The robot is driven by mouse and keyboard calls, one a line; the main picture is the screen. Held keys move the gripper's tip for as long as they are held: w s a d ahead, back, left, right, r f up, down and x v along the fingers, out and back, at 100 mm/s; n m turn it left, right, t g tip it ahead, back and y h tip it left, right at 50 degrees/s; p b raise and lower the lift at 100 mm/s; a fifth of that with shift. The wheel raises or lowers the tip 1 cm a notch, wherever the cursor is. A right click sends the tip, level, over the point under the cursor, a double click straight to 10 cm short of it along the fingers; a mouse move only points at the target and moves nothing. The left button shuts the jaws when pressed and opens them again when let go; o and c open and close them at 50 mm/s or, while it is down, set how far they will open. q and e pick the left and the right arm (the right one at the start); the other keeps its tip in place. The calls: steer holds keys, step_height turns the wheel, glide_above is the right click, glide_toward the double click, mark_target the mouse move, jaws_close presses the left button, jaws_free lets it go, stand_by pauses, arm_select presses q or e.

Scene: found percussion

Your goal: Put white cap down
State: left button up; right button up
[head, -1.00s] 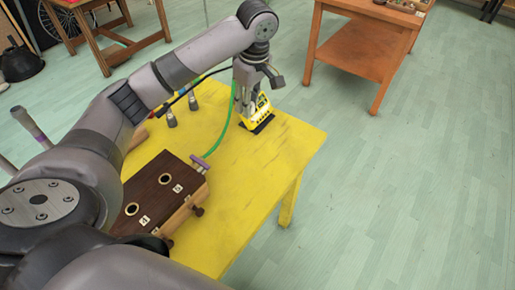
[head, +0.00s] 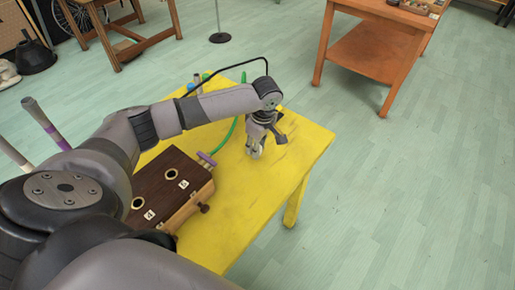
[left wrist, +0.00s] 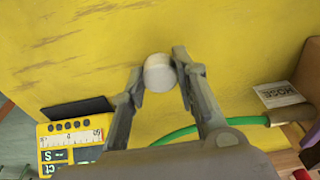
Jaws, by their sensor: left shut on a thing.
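The white cap (left wrist: 159,73) is a small round pale piece between the fingertips of my left gripper (left wrist: 158,66) in the left wrist view. The gripper is shut on it. In the head view my left gripper (head: 256,152) points down over the right part of the yellow table (head: 292,165). The cap is mostly hidden there by the fingers. I cannot tell whether the cap touches the tabletop. My right gripper is in neither view.
A yellow meter (left wrist: 70,142) and a black pad (left wrist: 77,108) are left of the gripper in the wrist view. A dark wooden box (head: 160,192) sits near my arm. Bare yellow surface surrounds the cap.

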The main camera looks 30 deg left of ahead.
arm_select(q)
steer(key=shift+f, duration=0.75)
steer(key=shift+f, duration=0.1)
steer(key=o, duration=1.1)
steer(key=r, duration=0.4)
steer(key=d+r, duration=0.1)
steer(key=r, duration=0.7)
steer(key=shift+d+r, duration=0.15)
steer(key=shift+d, duration=0.1)
